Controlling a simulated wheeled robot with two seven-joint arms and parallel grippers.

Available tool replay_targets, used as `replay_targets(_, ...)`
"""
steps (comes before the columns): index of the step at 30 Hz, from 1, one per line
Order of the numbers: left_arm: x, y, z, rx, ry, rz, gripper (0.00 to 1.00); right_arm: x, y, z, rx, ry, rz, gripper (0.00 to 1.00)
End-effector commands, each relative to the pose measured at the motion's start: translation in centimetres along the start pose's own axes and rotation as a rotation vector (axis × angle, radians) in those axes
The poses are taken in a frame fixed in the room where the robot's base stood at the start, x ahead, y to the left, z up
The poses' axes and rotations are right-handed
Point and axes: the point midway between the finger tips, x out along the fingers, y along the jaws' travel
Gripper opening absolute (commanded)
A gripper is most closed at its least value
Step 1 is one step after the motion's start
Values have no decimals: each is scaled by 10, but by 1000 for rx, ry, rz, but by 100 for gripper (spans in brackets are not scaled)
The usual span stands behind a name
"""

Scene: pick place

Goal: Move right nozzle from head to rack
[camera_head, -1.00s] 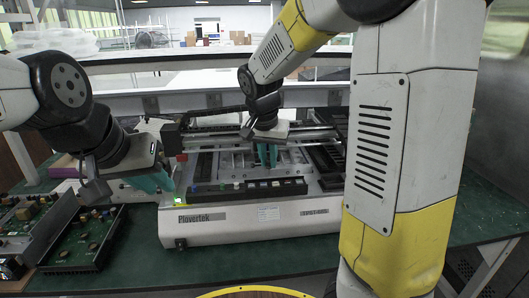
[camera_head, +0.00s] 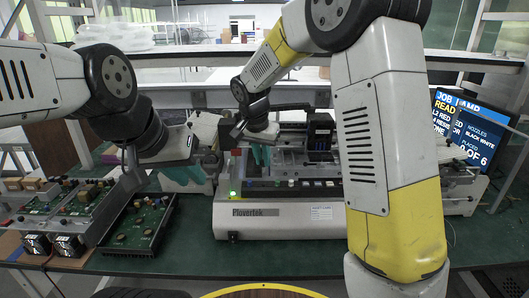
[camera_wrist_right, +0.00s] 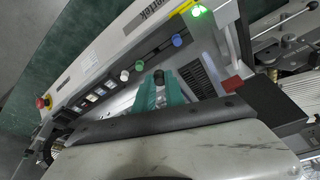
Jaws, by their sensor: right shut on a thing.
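The placement machine (camera_head: 270,220), labelled Plovertek, stands on the green bench. Its dark head (camera_head: 320,132) sits on the gantry, right of my right gripper. My right gripper (camera_head: 262,155) points down over the machine's left part, behind the front strip. In the wrist view its teal fingers (camera_wrist_right: 161,92) are shut on a small dark thing, apparently the nozzle, mostly hidden between the tips. A dark front strip (camera_wrist_right: 110,89) carries coloured round tops; I cannot tell whether it is the rack. My left gripper (camera_head: 182,178) hangs left of the machine; its jaw gap is unclear.
A screen (camera_head: 462,130) with job text stands at the right. A black tray with a green board (camera_head: 142,225) and grey housings with electronics (camera_head: 75,205) lie at the left. A green light (camera_wrist_right: 197,11) shines on the machine's corner. The bench's front strip is bare.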

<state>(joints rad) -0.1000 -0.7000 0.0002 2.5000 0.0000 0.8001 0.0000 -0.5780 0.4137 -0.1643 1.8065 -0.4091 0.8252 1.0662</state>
Motion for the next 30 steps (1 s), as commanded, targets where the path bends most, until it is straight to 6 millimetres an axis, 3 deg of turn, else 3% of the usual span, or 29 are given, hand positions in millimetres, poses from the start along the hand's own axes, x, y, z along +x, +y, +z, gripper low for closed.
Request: replay_targets(30,0,0,0,0,0,0,23,58,0,18,-1,0,1,0)
